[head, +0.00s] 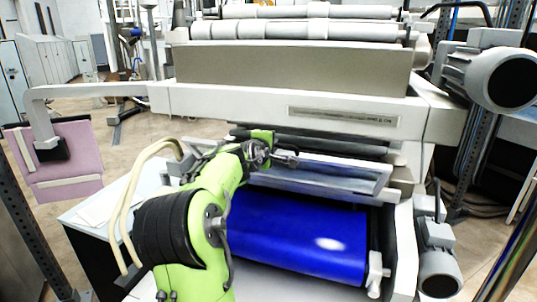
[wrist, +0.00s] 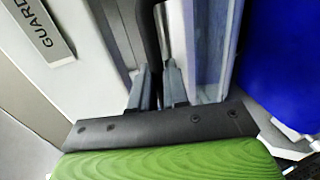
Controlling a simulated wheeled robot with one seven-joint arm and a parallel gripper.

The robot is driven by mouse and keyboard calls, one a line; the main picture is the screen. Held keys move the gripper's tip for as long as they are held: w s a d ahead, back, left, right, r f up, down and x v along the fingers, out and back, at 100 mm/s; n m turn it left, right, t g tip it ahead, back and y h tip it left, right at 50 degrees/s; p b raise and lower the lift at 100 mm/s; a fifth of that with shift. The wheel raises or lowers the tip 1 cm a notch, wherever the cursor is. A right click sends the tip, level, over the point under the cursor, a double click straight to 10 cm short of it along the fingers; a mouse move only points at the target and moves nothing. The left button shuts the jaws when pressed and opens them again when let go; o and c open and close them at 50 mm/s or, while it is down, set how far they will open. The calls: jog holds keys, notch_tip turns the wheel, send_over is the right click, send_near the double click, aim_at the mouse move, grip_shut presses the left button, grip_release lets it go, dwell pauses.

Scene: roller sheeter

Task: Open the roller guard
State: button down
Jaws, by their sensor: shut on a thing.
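The roller guard (head: 325,178) is a long grey-framed panel with a clear, shiny middle, tilted just above and behind the blue roller (head: 300,240). In the wrist view, the guard (wrist: 210,45) is a pale framed strip beside the blue roller (wrist: 280,60). A dark handle bar (wrist: 148,30) runs along the guard's edge. My gripper (wrist: 157,78) has its two grey fingers shut on this bar. In the head view my gripper (head: 287,158) is at the left end of the guard, and my forearm partly hides that end.
A beige beam with a nameplate (head: 345,117) crosses above the guard. A plate reading GUARD (wrist: 42,30) is on a pale surface at left. Grey motors (head: 495,75) stand at right. A pink panel (head: 65,160) hangs at left. A white table (head: 90,210) is beside my arm.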

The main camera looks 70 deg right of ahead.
jog(key=shift+d+r+y, duration=0.3)
jog(key=shift+d+y, duration=0.3)
jog(key=shift+d, duration=0.15)
jog(key=c, duration=1.4)
grip_release()
jog(key=shift+f, duration=0.1)
jog(key=shift+o, duration=0.8)
jog(key=shift+d, duration=0.25)
jog(key=b+v, duration=0.4)
jog(key=v, duration=1.1)
jog(key=shift+a, duration=0.4)
